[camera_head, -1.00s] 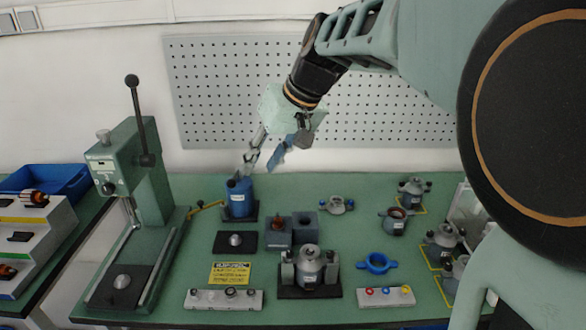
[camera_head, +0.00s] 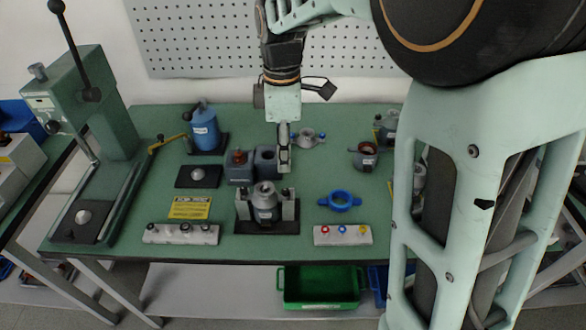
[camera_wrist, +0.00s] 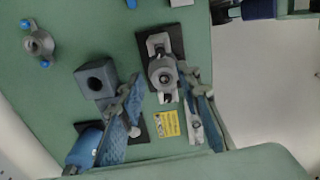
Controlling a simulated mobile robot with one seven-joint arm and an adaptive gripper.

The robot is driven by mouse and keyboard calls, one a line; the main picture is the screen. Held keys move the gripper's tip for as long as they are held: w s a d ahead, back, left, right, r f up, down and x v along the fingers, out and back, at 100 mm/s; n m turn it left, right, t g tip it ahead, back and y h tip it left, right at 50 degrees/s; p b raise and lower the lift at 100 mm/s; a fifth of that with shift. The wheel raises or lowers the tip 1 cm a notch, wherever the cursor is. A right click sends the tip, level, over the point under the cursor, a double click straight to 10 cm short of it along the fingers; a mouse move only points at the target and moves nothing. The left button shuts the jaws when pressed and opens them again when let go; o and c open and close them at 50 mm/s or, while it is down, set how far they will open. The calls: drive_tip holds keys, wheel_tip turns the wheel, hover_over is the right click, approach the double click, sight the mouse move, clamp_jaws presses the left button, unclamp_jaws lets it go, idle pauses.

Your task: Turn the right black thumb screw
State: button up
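The grey metal housing (camera_head: 264,205) stands upright on a black base (camera_head: 268,228) between two posts, near the table's front. The right post (camera_head: 289,206) has a small dark top, probably the black thumb screw; its detail is too small to tell. The left post (camera_head: 243,206) matches it. The housing also shows in the wrist view (camera_wrist: 163,72). My gripper (camera_head: 284,168) points down, just above and behind the right post, apart from it. In the wrist view its two blue-padded fingers (camera_wrist: 168,125) are spread, with nothing held between them.
Two dark blocks (camera_head: 240,168) (camera_head: 266,160) stand close behind the housing. A blue ring (camera_head: 340,201) lies right, and a white block with coloured knobs (camera_head: 343,235) lies in front of it. A yellow label (camera_head: 190,208) and another white block (camera_head: 181,234) are left.

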sight(285, 190)
wheel_tip(285, 190, down, 11)
drive_tip(key=shift+r, duration=0.1)
idle(0.4)
drive_tip(key=shift+c, duration=0.4)
clamp_jaws()
